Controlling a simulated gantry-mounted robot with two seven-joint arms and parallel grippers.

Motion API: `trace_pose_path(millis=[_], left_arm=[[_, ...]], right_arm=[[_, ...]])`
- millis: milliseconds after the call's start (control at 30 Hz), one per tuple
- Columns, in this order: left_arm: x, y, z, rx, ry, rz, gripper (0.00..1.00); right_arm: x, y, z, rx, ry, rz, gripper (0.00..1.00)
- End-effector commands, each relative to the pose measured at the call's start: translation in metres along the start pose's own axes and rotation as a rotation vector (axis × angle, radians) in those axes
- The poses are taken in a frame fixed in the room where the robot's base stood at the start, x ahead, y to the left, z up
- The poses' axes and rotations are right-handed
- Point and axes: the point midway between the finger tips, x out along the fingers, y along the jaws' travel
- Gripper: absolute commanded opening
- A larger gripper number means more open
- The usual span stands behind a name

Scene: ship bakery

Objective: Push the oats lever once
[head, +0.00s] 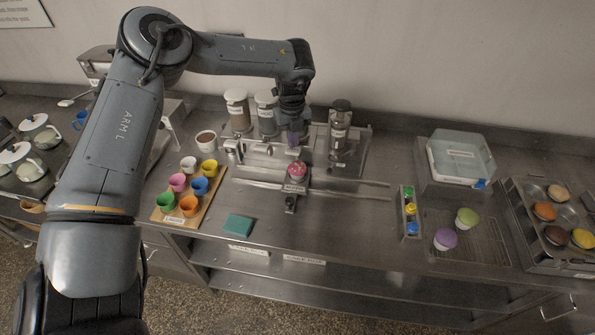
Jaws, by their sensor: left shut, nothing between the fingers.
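A row of dispensers stands at the back of the steel counter: a white-lidded canister (237,112), a second white-lidded one (266,113), and a dark-topped clear one (340,132). Their labels are too small to read, so I cannot tell which holds oats. Small metal fittings (232,149) show below the left canister; I cannot single out the oats lever. My left gripper (293,143) points down, shut and empty, between the second canister and the dark-topped one. It appears above and behind a pink-topped cup (297,171) on a small labelled carriage (294,188). My right gripper is out of view.
A wooden tray (172,216) with several coloured cups is left of the rail (350,187). A teal block (238,225) lies near the front edge. Right are a coloured-button strip (410,210), a wire rack (470,247), a clear-lidded box (460,157) and a muffin tin (548,212).

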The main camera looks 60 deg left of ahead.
Motion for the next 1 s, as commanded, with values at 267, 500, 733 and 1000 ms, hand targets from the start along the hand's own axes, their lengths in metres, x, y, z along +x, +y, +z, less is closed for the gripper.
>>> trace_pose_path(millis=[267, 500, 733, 1000], left_arm=[[-0.023, -0.001, 0.0, 0.001, -0.002, -0.002, 0.0], [-0.046, 0.0, 0.0, 0.0, -0.001, 0.0, 0.0], [-0.059, 0.0, 0.0, 0.0, 0.0, 0.0, 0.0], [-0.059, 0.0, 0.0, 0.0, 0.0, 0.0, 0.0]], right_arm=[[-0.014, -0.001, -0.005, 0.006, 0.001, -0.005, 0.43], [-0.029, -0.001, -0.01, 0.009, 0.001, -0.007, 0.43], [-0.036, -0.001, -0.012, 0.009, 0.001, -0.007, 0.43], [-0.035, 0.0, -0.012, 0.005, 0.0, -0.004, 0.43]])
